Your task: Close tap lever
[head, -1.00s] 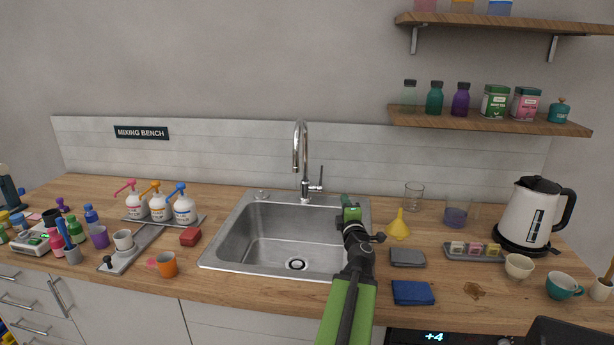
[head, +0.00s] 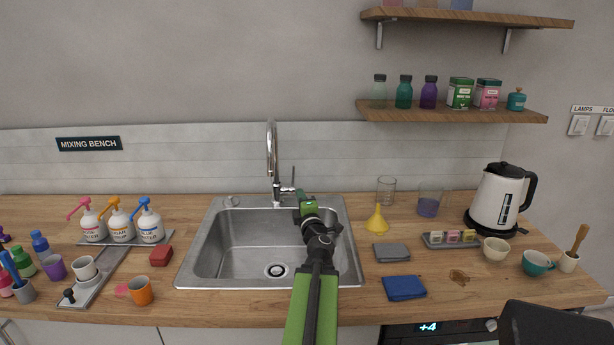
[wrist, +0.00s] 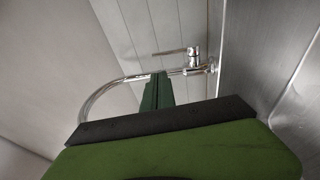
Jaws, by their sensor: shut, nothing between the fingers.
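The chrome tap (head: 268,152) stands at the back of the sink, its spout arching up. Its lever (head: 292,181) is a thin rod standing upright at the right side of the tap's base. My gripper (head: 302,196) is shut and empty, over the right back part of the sink, just right of the lever. In the wrist view my dark green fingers (wrist: 157,92) are together. The lever (wrist: 170,51) shows there beyond them as a thin rod, beside the tap body (wrist: 203,69). A gap shows between fingertips and lever in that view.
The steel sink (head: 205,268) is empty. A yellow funnel (head: 377,222), a glass beaker (head: 386,190) and a grey sponge (head: 392,253) stand or lie to its right. Pump bottles (head: 121,224) stand to its left.

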